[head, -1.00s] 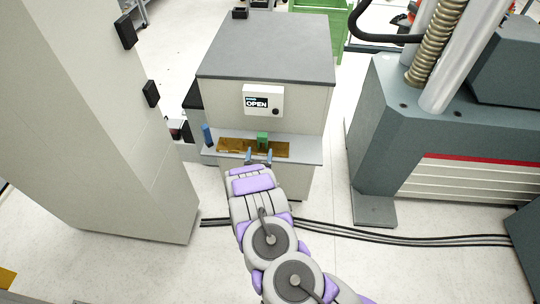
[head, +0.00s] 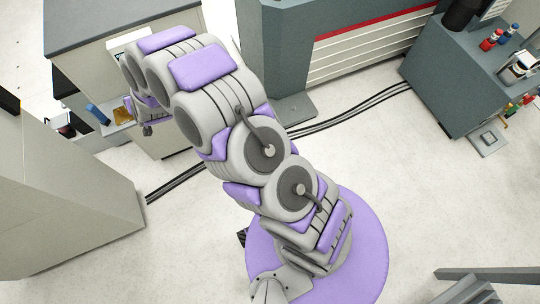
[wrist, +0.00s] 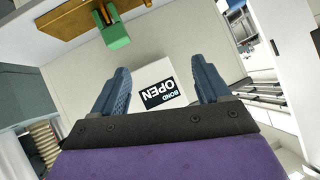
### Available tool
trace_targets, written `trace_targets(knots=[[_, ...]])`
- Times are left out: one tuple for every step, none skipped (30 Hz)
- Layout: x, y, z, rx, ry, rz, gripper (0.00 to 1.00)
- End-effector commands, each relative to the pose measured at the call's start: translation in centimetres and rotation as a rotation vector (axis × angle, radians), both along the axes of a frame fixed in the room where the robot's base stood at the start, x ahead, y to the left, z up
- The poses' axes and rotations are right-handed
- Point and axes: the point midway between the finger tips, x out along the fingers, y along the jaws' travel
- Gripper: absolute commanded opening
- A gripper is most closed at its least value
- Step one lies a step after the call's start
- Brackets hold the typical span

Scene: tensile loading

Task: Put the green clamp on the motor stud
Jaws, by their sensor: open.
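The green clamp (wrist: 115,36) shows at the upper left of the wrist view, at the brown-gold plate (wrist: 78,20). My gripper (wrist: 160,64) is open and nothing is between its fingers. In the head view my arm hides the clamp, and only part of the plate (head: 122,113) shows. I cannot make out a motor stud in either view.
A blue upright piece (head: 98,113) stands left of the plate. A large grey machine (head: 335,45) and a grey bench with small coloured items (head: 470,75) are to the right. Black cables (head: 350,116) cross the floor.

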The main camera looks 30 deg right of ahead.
Motion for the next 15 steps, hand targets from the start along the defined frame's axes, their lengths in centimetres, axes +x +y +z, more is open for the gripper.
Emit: trace_targets(knots=[[-0.6,-0.3,1.8,0.011,0.033,0.021,0.76],[-1.1,-0.4,2.6,0.014,0.054,0.035,0.76],[-2.0,-0.7,3.5,0.017,0.090,0.054,0.76],[-2.6,-0.9,4.2,0.017,0.111,0.067,0.76],[-3.3,-1.1,5.0,0.017,0.135,0.082,0.76],[-4.1,-1.6,5.9,0.016,0.165,0.099,0.76],[-4.8,-1.9,6.7,0.015,0.187,0.113,0.76],[-5.5,-2.3,7.5,0.012,0.206,0.124,0.76],[-6.6,-2.9,8.3,0.006,0.237,0.142,0.76],[-7.5,-3.4,9.0,0.002,0.257,0.153,0.76],[-8.4,-3.9,9.6,-0.004,0.282,0.165,0.76],[-9.6,-4.6,10.3,-0.012,0.313,0.178,0.76],[-10.5,-5.2,11.0,-0.019,0.334,0.188,0.76],[-11.5,-5.8,11.6,-0.027,0.356,0.197,0.76],[-12.8,-6.6,12.4,-0.040,0.384,0.208,0.76]])
